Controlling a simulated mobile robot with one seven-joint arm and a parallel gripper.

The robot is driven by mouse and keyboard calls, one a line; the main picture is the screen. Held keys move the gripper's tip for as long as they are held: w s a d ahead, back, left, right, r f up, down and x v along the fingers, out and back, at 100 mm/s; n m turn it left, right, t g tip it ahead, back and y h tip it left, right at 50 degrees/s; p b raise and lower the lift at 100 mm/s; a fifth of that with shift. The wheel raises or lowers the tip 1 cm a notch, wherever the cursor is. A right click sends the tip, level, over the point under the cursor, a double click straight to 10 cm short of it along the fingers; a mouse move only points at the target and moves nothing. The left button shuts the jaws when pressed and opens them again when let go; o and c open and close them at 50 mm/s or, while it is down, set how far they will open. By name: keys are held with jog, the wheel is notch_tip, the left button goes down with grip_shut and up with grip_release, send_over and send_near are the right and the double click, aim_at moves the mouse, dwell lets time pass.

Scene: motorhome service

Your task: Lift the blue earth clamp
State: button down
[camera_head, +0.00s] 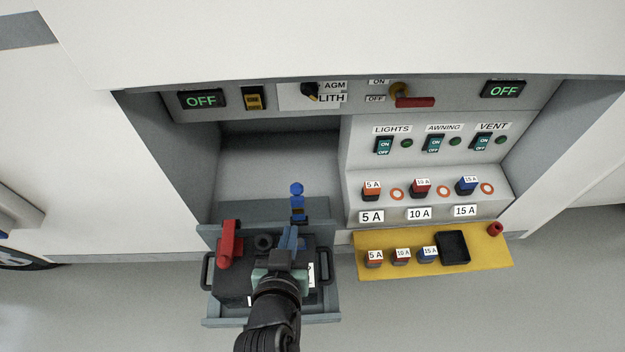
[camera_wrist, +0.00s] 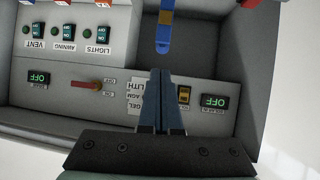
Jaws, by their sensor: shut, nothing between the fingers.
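The blue earth clamp (camera_head: 297,188) stands upright at the back edge of the grey pull-out tray (camera_head: 214,322), in front of the dark bay. It also shows in the wrist view at the top middle (camera_wrist: 164,35), beyond my fingertips. My gripper (camera_head: 291,236) is over the battery in the tray, on the near side of the clamp. The fingers (camera_wrist: 158,74) are together with nothing between them, and a gap shows between them and the clamp. My wrist hides part of the battery.
A red clamp (camera_head: 229,246) sits at the left of the dark battery (camera_head: 232,285). A yellow shelf (camera_head: 480,262) with fuses and a black tray (camera_head: 453,247) juts out at right. A switch panel (camera_head: 440,92) overhangs the bay. The bay (camera_head: 270,165) behind the clamp looks empty.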

jog(key=w, duration=0.1)
jog(key=p, duration=0.2)
send_near(296, 184)
jog(key=w+f, duration=0.4)
jog(key=shift+d+f, duration=0.1)
jog(key=shift+d, duration=0.2)
jog(key=shift+w, duration=0.1)
jog(key=w+b, duration=0.2)
jog(key=shift+w+b, duration=0.25)
jog(key=shift+b, duration=0.05)
dwell(0.3)
